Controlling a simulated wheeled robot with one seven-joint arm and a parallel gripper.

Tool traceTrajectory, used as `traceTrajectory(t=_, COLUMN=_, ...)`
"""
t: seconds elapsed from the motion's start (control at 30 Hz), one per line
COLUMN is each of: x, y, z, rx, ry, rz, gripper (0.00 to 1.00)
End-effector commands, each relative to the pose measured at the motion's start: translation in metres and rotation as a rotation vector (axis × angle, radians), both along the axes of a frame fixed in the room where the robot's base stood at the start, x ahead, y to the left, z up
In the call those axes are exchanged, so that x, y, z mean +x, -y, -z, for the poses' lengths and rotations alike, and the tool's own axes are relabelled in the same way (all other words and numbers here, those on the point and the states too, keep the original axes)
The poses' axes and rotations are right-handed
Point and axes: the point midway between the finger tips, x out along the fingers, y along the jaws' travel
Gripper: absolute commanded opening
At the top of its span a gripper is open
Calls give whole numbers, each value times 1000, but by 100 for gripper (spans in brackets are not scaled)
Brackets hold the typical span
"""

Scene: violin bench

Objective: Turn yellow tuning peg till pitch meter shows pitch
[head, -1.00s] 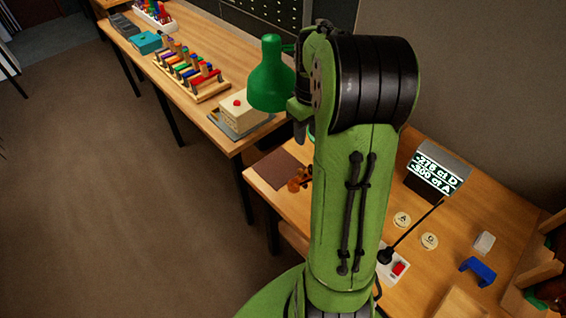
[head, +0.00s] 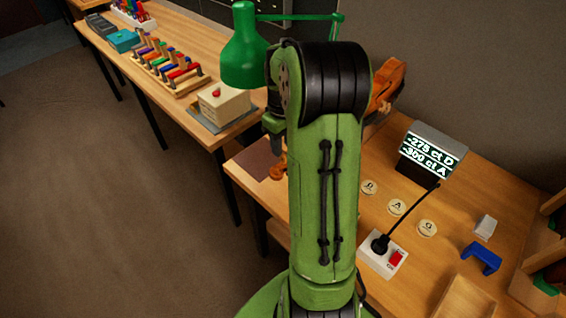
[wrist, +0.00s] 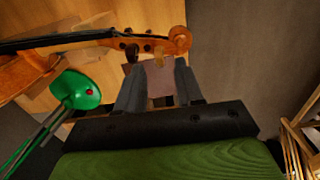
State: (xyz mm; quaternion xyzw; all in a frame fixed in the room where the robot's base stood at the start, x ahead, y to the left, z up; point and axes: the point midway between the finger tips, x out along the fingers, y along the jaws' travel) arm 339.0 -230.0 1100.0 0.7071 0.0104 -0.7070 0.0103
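In the wrist view the violin's neck runs across the top to its orange-brown scroll (wrist: 180,40). A dark peg (wrist: 131,53) and a small yellowish peg (wrist: 158,51) stick out below the pegbox. My gripper (wrist: 160,72) is open just below the pegs, its two grey fingers apart with nothing visibly held. The yellowish peg lies just beyond the gap between the fingertips; I cannot tell any contact. In the head view my arm hides most of the violin (head: 388,84); its scroll shows left of the arm. The pitch meter (head: 432,152) reads -275 ct D and -300 ct A.
A green lamp (head: 244,55) hangs close to my arm. A brown mat (head: 258,158) lies under the scroll.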

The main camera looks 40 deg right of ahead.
Motion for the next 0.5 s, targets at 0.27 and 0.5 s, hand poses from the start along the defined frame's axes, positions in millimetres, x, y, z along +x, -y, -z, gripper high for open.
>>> traceTrajectory(t=0.27, x=0, y=0, z=38, rx=0, ry=0, rz=1, gripper=37)
traceTrajectory(t=0.5, x=0, y=0, z=36, rx=0, ry=0, rz=1, gripper=37)
